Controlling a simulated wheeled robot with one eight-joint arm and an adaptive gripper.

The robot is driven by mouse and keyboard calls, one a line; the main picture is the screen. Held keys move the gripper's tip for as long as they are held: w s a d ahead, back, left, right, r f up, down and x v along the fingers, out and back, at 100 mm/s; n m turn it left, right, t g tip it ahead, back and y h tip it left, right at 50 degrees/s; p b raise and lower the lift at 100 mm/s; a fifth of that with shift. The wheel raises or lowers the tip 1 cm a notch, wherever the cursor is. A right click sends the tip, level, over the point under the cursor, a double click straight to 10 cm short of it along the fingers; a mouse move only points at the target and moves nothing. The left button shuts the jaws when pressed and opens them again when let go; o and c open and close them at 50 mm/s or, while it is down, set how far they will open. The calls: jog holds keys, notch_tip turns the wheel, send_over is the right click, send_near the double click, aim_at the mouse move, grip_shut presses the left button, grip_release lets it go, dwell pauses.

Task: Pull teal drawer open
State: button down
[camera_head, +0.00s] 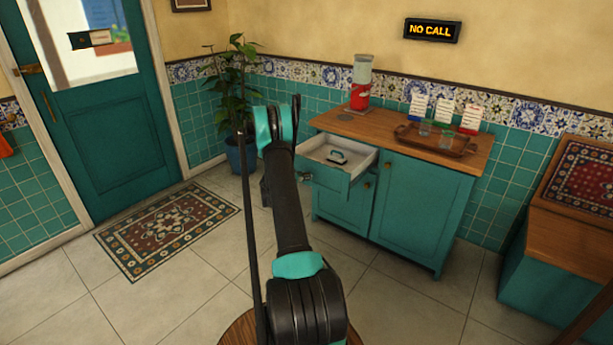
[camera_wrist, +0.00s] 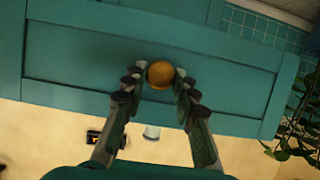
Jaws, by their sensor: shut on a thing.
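The teal drawer (camera_head: 325,181) juts out from the top left of a teal cabinet (camera_head: 419,211) in the head view. Its pale inside shows, with a small dark-handled item (camera_head: 338,157) lying in it. In the wrist view the teal drawer front (camera_wrist: 80,62) fills much of the picture. Its round brass knob (camera_wrist: 160,72) sits between the fingers of my gripper (camera_wrist: 160,86), which touch it from both sides. My gripper is shut on the knob. In the head view my arm mostly hides the gripper.
The wooden cabinet top (camera_head: 455,151) holds a red dispenser (camera_head: 359,95) and a tray (camera_head: 455,150) with glasses. A potted plant (camera_head: 240,153) stands left of the cabinet. A teal bench (camera_head: 550,270) is at right. Tiled floor lies clear before the cabinet.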

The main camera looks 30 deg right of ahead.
jog(key=shift+a, duration=0.15)
jog(key=c, duration=1.2)
grip_release()
jog(key=shift+s, duration=0.1)
jog(key=v, duration=1.2)
